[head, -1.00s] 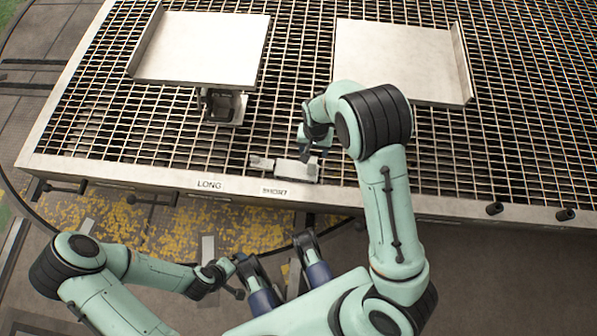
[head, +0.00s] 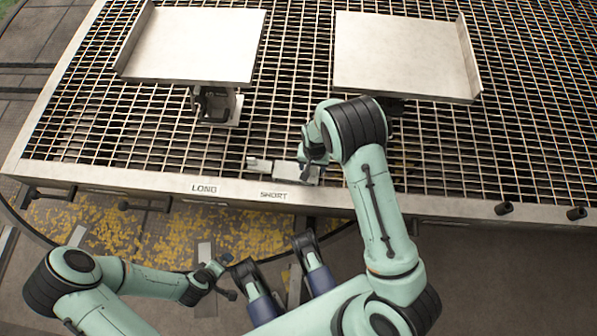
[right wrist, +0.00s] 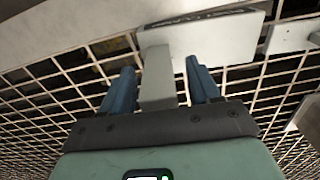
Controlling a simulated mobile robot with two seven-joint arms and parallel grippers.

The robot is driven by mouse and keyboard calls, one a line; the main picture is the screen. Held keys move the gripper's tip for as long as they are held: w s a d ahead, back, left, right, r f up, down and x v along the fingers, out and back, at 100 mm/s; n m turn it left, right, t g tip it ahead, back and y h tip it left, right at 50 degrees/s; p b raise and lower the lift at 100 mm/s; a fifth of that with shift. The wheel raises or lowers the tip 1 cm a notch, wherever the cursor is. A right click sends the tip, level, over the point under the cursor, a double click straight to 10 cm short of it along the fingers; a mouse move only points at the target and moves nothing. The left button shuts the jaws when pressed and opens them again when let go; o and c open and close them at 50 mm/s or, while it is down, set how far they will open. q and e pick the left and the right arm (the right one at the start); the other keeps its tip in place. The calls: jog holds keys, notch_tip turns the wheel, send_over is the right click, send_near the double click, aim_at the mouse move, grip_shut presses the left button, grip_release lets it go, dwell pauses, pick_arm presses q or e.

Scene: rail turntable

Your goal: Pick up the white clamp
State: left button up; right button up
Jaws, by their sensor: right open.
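The white clamp (head: 309,180) lies on the grating near the front rim, partly hidden by my right gripper (head: 306,171). In the right wrist view its pale narrow bar (right wrist: 158,75) runs between the two blue fingers of my right gripper (right wrist: 163,85), with gaps on both sides. The bar joins a wider white plate (right wrist: 215,42) beyond the fingertips. The right gripper is open around the bar. My left gripper (head: 222,278) hangs in front of the table, away from the clamp; its jaw state is unclear.
A small pale piece (head: 258,164) is left of the clamp. Two white trays (head: 195,45) (head: 400,55) stand farther back, the left one above a dark bracket (head: 215,107). LONG and SHORT labels mark the front rim (head: 130,180). Open grating (head: 110,120) lies at left.

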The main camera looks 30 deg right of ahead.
jog(key=shift+r, duration=0.1)
grip_shut()
